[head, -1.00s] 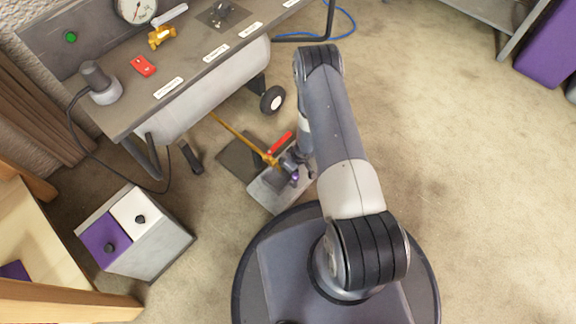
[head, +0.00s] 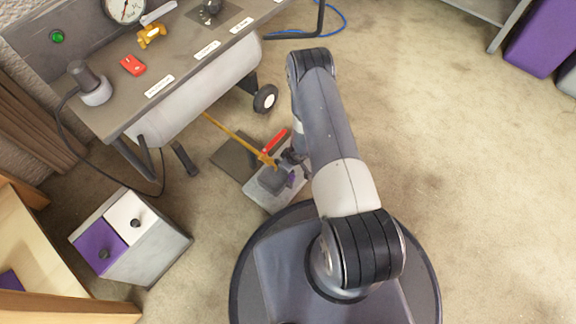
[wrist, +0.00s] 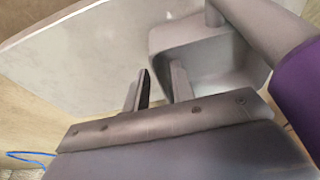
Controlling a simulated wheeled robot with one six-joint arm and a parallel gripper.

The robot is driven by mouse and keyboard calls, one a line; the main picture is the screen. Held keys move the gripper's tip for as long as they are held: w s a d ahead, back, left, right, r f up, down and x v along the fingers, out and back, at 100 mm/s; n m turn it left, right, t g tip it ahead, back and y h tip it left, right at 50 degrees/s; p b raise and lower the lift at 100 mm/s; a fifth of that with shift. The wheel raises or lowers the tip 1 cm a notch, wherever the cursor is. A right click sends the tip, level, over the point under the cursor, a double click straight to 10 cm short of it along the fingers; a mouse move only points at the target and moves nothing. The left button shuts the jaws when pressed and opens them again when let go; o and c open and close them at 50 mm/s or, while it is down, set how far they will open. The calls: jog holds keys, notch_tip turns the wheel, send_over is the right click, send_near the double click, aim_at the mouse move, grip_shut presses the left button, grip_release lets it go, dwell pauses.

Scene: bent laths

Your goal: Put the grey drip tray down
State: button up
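The grey drip tray (head: 272,181) is small and box-shaped. In the head view it lies over a light grey plate (head: 259,199) on the floor, just left of my arm. In the wrist view the tray (wrist: 205,62) is a rounded basin right ahead of the fingers. My gripper (wrist: 160,82) has its fingers close together on either side of the tray's near wall, and looks shut on it. In the head view my gripper (head: 291,160) is partly hidden by my arm. I cannot tell whether the tray's underside touches the plate.
A yellow rod (head: 235,135) and a red handle (head: 275,141) stand close to the tray. A dark mat (head: 232,158) lies beside the plate. A wheeled bench (head: 190,75) is behind, and a box with purple and white lids (head: 150,250) is at left.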

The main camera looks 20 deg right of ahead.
jog(key=p+v, duration=0.4)
jog(key=v, duration=0.8)
jog(key=shift+p, duration=0.4)
dwell(0.7)
